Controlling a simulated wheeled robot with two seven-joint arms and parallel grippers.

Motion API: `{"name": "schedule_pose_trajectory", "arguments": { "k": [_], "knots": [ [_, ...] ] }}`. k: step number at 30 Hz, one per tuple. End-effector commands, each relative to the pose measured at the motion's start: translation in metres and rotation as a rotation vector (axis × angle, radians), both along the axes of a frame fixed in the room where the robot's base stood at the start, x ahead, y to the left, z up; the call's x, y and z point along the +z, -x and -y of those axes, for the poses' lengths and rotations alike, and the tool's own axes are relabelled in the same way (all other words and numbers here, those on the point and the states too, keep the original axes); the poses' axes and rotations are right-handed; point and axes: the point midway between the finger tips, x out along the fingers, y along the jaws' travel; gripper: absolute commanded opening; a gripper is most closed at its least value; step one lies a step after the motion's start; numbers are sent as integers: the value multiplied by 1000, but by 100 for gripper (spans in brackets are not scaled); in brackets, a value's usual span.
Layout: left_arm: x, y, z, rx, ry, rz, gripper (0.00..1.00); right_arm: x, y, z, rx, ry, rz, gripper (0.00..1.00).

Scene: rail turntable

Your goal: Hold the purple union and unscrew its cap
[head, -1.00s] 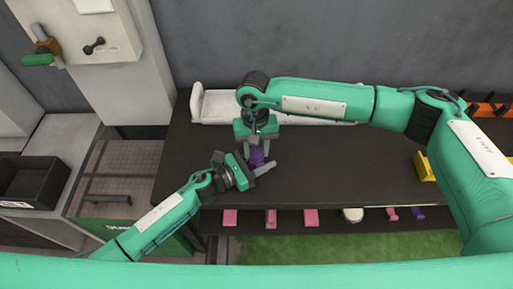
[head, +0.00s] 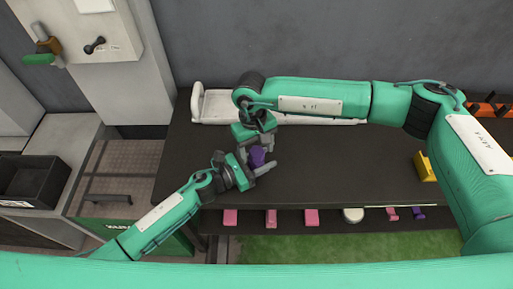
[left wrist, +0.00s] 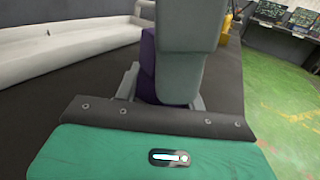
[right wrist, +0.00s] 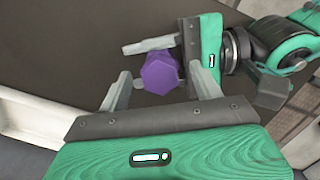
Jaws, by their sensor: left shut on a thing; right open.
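The purple union (head: 257,157) is above the dark table, between my two grippers. My left gripper (head: 254,163) is shut on it from the lower left. In the right wrist view the union's hexagonal purple end (right wrist: 160,72) faces the camera. My right gripper (head: 262,146) comes from above with its fingers open, one on each side of that end; whether they touch it I cannot tell. In the left wrist view a strip of the purple union (left wrist: 148,65) shows, mostly hidden behind a grey finger. The seam between cap and body cannot be made out.
A long white tray (head: 213,104) lies along the table's back edge, behind my right gripper. A yellow block (head: 425,167) stands at the right. Several pink pieces, such as this one (head: 271,218), line the front. The middle of the dark table (head: 340,165) is clear.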

Motion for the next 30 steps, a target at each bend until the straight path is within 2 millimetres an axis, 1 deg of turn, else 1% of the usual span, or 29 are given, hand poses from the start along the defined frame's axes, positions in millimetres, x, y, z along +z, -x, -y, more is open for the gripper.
{"name": "schedule_pose_trajectory", "arguments": {
  "k": [9, 13, 21, 24, 30],
  "knots": [
    [0, -1, 0, 1, 0, 0, 0, 3, 0, 0, 0, 0, 1, 65],
    [0, -1, 0, 1, 0, 0, 0, 11, -1, 0, 1, -2, 3, 65],
    [0, -1, 0, 2, 0, 0, 0, 37, -1, 0, -1, 0, 3, 65],
    [0, -1, 0, 2, 0, 0, 0, 41, 0, 0, -1, 0, 1, 65],
    [0, -1, 0, 1, 0, 0, 0, 41, 0, 0, -1, 0, 1, 65]
  ]
}}
